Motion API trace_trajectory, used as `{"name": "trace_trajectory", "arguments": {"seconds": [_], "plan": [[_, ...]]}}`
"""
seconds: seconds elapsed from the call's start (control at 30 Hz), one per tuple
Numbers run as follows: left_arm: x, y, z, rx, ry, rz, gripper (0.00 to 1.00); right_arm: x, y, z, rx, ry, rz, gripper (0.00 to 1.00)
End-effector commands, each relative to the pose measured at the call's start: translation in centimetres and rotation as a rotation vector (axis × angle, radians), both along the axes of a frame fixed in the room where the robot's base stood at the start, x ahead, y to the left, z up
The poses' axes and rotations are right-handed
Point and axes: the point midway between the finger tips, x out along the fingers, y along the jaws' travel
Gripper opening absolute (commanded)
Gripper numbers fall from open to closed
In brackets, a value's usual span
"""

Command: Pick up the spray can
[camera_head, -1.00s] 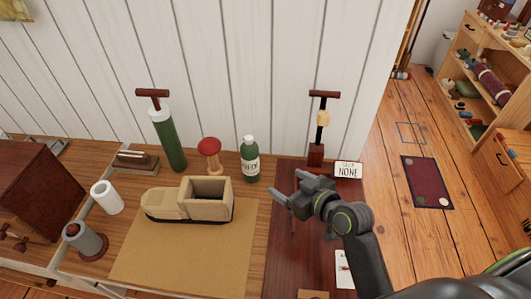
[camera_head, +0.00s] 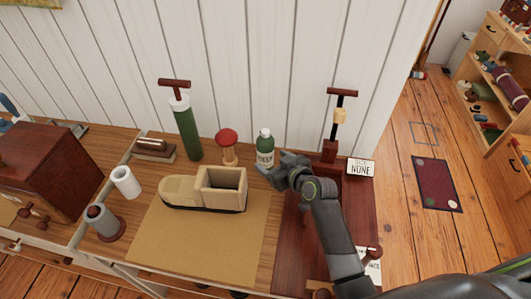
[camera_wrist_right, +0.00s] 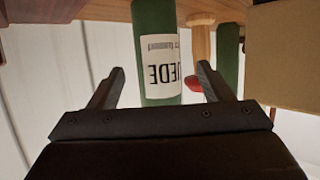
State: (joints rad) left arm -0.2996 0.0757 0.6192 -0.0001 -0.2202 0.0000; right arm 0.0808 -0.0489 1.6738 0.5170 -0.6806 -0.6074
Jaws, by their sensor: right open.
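The spray can is a green cylinder with a white label and a pale cap (camera_head: 265,150), upright on the wooden bench near the wall. Its label shows upside down in the right wrist view (camera_wrist_right: 160,60), with letters reading "UEDE". My right gripper (camera_head: 277,166) is open at the can's near right side and hides its lower part. In the right wrist view the can stands between the two open fingers (camera_wrist_right: 161,72), with gaps visible on both sides. My left gripper is not in view.
A red-topped wooden stand (camera_head: 228,148) is close left of the can. A beige boat-shaped box (camera_head: 205,190) sits on a tan mat (camera_head: 200,240) in front. A green pump (camera_head: 186,128) and a tall red-handled tool (camera_head: 336,120) stand along the wall.

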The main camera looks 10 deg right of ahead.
Motion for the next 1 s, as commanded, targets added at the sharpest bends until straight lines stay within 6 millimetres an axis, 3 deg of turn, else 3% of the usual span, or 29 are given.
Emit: {"name": "trace_trajectory", "arguments": {"seconds": [0.4, 0.77, 1.0], "plan": [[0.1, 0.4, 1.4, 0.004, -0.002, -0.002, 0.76, 4.2, 1.3, -0.6, 0.0, 0.0, 0.0, 0.73], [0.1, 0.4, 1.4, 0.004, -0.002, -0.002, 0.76, 4.6, 1.5, -0.9, 0.001, 0.0, -0.001, 0.73], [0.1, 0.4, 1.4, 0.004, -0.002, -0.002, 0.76, 4.6, 1.5, -0.9, 0.001, 0.0, -0.001, 0.43]]}}
